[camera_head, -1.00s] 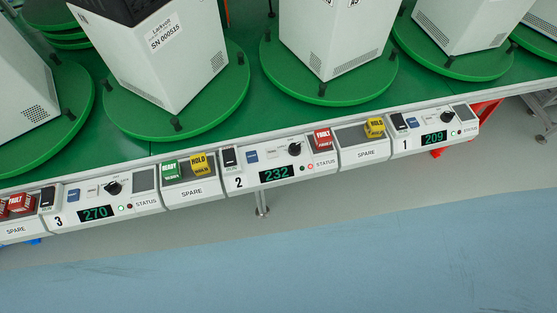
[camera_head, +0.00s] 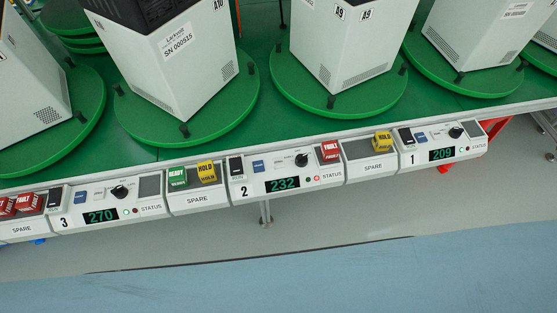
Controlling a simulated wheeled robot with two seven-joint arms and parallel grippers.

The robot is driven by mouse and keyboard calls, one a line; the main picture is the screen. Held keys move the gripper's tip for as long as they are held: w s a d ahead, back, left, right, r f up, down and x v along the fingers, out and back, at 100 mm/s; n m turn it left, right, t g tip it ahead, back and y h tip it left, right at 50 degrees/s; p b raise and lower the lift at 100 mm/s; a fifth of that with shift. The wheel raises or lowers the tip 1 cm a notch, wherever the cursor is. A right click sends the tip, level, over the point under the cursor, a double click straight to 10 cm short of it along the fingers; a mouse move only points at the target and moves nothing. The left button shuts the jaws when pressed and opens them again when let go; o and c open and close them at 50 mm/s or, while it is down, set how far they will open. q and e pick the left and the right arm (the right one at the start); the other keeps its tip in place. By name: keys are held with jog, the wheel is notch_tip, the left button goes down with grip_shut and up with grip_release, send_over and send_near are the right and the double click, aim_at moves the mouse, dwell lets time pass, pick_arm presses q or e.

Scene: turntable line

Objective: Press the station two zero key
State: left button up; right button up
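The station 2 panel (camera_head: 256,191) is a light grey console on the front edge of the line, marked 2, with a green display (camera_head: 283,184) reading 232. On it are a black rocker switch (camera_head: 236,166), a small blue key (camera_head: 258,166) to its right, a pale key and a black knob (camera_head: 301,160). The lettering on the blue key is too small to read. A red FAULT block (camera_head: 330,151) sits at the panel's right end. Neither of my grippers is in view, and nothing covers the panel.
The station 3 panel (camera_head: 75,222) reads 270 and the station 1 panel (camera_head: 415,159) reads 209. SPARE panels between them hold a green READY block (camera_head: 177,177) and yellow HOLD blocks (camera_head: 207,171). White machines stand on green turntables (camera_head: 225,120) behind. The floor in front is clear.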

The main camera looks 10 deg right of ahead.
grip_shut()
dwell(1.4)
